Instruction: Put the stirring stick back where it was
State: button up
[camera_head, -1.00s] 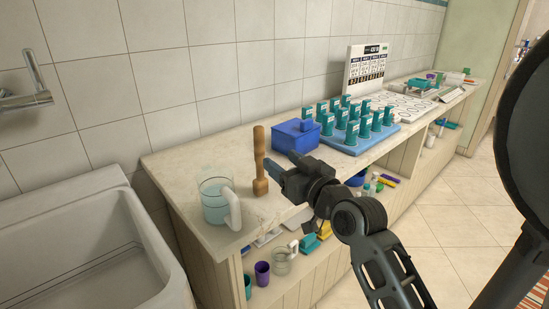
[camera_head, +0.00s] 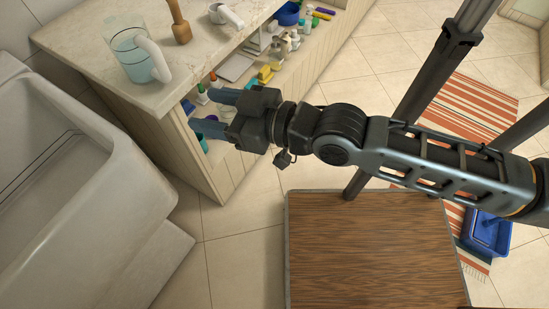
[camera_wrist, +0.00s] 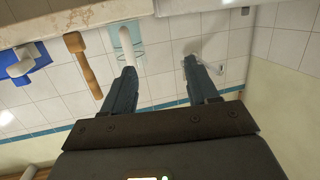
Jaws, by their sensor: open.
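A brown wooden stick with a thick foot (camera_head: 181,24), likely the stirring stick, stands upright on the pale countertop (camera_head: 85,30); its top is cut off by the head view. It also shows in the wrist view (camera_wrist: 84,64), left of the fingers. A clear jug with a white handle (camera_head: 128,55) and bluish contents stands left of it, near the counter's front corner; the wrist view shows it too (camera_wrist: 124,40). My gripper (camera_head: 203,110) is open and empty, in front of the counter edge and apart from the stick. Its fingers also show in the wrist view (camera_wrist: 159,68).
A white cup-like thing (camera_head: 226,14) is near the counter edge, right of the stick. Small bottles and coloured items fill the open shelf (camera_head: 270,62) below. A white tub (camera_head: 90,200) stands at left. A striped rug (camera_head: 470,110) and blue bin (camera_head: 488,232) are on the floor.

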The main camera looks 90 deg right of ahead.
jog(key=s+a+n+y, duration=0.3)
jog(key=s+a+y, duration=0.2)
jog(key=s+a, duration=0.5)
jog(key=shift+a+f+n, duration=0.2)
jog(key=shift+a+n, duration=0.2)
jog(key=shift+a, duration=0.35)
